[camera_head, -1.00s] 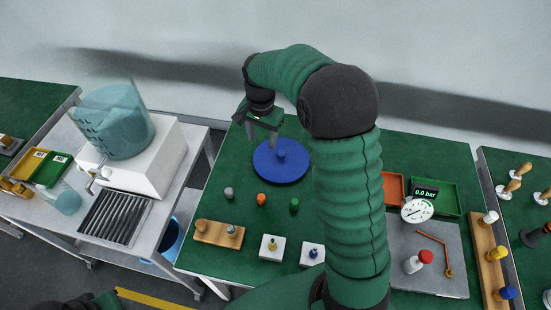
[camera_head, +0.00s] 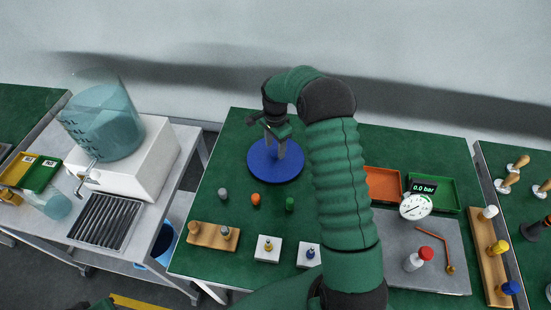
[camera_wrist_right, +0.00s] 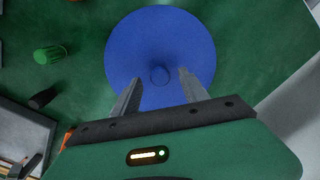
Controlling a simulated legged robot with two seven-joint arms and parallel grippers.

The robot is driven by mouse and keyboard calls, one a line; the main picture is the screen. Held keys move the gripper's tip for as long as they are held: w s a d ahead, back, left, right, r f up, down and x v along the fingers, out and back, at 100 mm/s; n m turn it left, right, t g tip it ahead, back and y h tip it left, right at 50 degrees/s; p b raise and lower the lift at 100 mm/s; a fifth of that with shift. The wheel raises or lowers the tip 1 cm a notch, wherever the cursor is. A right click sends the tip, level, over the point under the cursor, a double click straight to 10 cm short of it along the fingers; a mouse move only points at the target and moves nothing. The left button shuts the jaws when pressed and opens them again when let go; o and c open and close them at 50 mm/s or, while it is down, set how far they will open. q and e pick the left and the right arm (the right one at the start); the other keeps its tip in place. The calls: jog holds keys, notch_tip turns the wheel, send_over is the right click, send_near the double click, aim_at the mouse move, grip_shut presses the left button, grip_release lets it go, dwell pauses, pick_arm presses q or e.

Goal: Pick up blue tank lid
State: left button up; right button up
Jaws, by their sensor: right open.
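The blue tank lid (camera_head: 262,168) is a flat round disc lying on the green table, with a small knob at its middle. My right gripper (camera_head: 276,150) is above the lid, pointing down, and partly covers its knob in the head view. In the right wrist view, the lid (camera_wrist_right: 160,30) fills the upper middle, and its knob (camera_wrist_right: 159,76) shows between and a little ahead of the open fingers of my right gripper (camera_wrist_right: 158,82). The fingers are apart and empty; I cannot tell whether they touch the lid. My left gripper is not clearly in view.
A clear tank (camera_head: 105,125) stands on a white machine (camera_head: 150,165) at the left. Grey, orange and green knobs (camera_head: 290,203) stand in front of the lid. A dial gauge (camera_head: 415,207) and trays (camera_head: 383,184) are at the right. The table behind the lid is clear.

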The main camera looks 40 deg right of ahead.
aim_at(276, 151)
jog(key=f, duration=0.3)
jog(key=shift+d+f, duration=0.2)
jog(key=shift+f, duration=0.1)
jog(key=shift+a+r, duration=0.1)
jog(key=shift+a, duration=0.05)
grip_shut()
dwell(0.9)
